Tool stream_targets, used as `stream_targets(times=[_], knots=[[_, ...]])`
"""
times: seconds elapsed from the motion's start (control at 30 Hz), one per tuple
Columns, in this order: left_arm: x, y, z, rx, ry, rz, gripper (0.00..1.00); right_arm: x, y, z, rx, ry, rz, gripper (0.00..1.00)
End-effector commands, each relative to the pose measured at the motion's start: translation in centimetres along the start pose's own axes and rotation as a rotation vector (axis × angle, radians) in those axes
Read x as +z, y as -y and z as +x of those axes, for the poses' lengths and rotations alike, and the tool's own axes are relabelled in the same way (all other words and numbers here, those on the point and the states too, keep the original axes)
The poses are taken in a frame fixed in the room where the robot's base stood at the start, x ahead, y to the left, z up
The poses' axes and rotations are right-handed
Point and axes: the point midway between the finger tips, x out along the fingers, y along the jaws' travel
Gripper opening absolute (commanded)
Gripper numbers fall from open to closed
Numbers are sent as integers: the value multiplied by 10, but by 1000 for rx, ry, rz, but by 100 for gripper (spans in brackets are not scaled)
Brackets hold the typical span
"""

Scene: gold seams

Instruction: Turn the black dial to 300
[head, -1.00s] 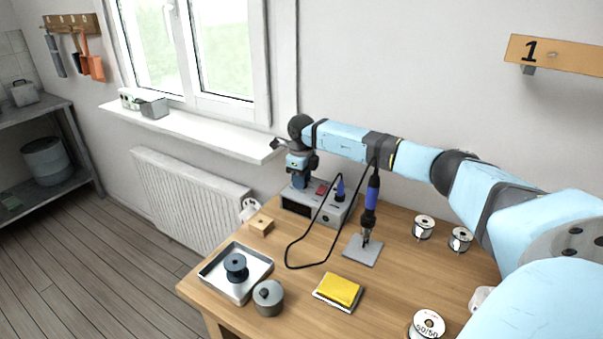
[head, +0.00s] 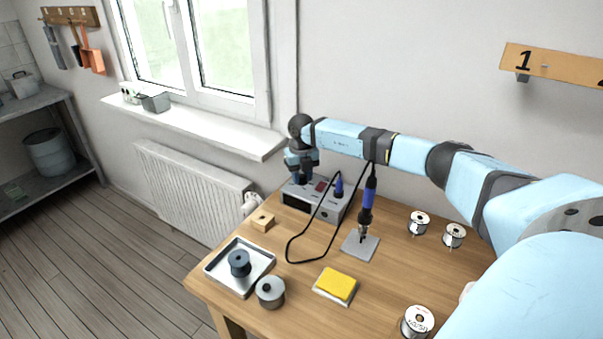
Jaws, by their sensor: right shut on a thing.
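The grey soldering station (head: 318,211) stands at the back left of the wooden table, with a dark display (head: 296,199) on its front and a red part (head: 321,186) on top. My right gripper (head: 304,182) points down at the left part of the station's top. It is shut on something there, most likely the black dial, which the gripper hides. I cannot read the dial's setting or the display. My left gripper is not in view.
A blue-handled soldering iron (head: 368,205) stands upright on a grey plate (head: 360,247), its black cable looping over the table. A yellow sponge (head: 337,283), a metal tray (head: 261,255) and several spools stand around. The windowsill (head: 200,125) is close behind the arm's end.

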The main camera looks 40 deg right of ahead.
Motion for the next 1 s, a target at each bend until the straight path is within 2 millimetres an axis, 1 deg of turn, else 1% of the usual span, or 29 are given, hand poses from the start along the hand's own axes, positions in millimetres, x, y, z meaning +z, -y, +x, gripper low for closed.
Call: stream_targets(times=[0.2, 0.6, 0.63, 0.67, 0.7, 0.73, 1.0], knots=[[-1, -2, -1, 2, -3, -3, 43, 0, 0, -1, 0, 1, 37, 7], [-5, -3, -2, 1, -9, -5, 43, 1, 0, -1, 0, 2, 42, 7], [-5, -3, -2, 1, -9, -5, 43, 1, 0, -1, 1, 2, 42, 36], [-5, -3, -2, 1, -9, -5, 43, 1, 0, -1, 0, 2, 41, 42], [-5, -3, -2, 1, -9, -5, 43, 0, 0, -1, 0, 2, 41, 52], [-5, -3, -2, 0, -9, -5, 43, 0, 0, -1, 0, 2, 41, 56], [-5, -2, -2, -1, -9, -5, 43, 0, 0, -1, 0, 1, 41, 56]])
